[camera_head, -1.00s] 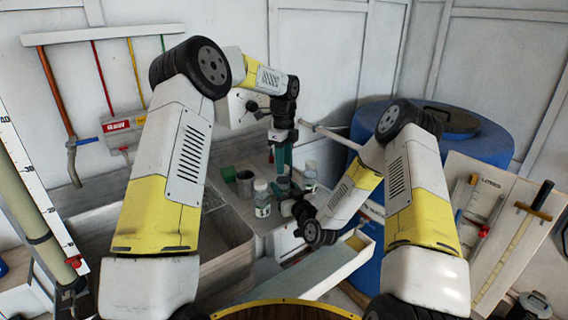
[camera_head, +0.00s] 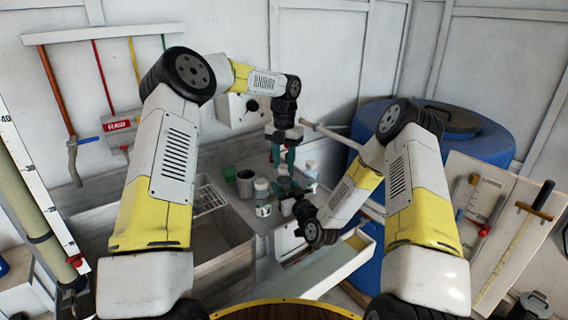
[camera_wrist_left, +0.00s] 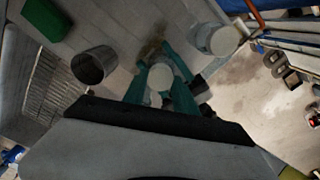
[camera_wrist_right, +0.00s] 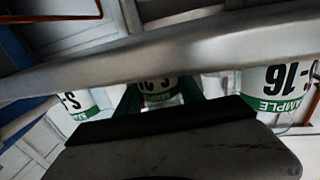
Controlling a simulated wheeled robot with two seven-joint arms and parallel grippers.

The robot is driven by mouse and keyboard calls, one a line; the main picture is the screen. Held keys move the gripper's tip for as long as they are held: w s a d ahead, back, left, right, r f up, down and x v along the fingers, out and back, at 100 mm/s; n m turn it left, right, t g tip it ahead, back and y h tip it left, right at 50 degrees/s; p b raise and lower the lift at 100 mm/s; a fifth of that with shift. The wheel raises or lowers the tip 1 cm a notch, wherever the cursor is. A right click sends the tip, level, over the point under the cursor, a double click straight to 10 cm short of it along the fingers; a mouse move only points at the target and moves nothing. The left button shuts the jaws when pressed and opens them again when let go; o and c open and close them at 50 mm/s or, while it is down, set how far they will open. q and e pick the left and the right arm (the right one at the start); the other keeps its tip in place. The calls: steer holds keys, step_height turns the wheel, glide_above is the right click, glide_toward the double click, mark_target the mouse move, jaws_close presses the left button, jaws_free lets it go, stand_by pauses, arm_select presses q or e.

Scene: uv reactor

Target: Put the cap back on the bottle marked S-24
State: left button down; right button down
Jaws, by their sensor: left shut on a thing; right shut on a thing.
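My left gripper (camera_head: 283,168) points straight down over the middle bottle (camera_wrist_right: 157,90). In the left wrist view its teal fingers are shut on a round white cap (camera_wrist_left: 160,77). My right gripper (camera_head: 287,203) comes in low from the right. In the right wrist view its teal fingers are shut on the middle bottle, whose upside-down label is partly hidden; its full number cannot be read. The cap is at or just above this bottle's top; I cannot tell whether they touch.
A white-capped bottle (camera_head: 262,195) stands left of the grippers, another (camera_head: 310,171) to the right. A label reading S-16 (camera_wrist_right: 285,85) shows in the right wrist view. A metal cup (camera_head: 245,183) and green box (camera_head: 229,173) stand behind left. A sink lies left.

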arm_select(q)
steer(key=c, duration=1)
jaws_free()
steer(key=shift+r, duration=0.1)
steer(key=shift+r, duration=2.2)
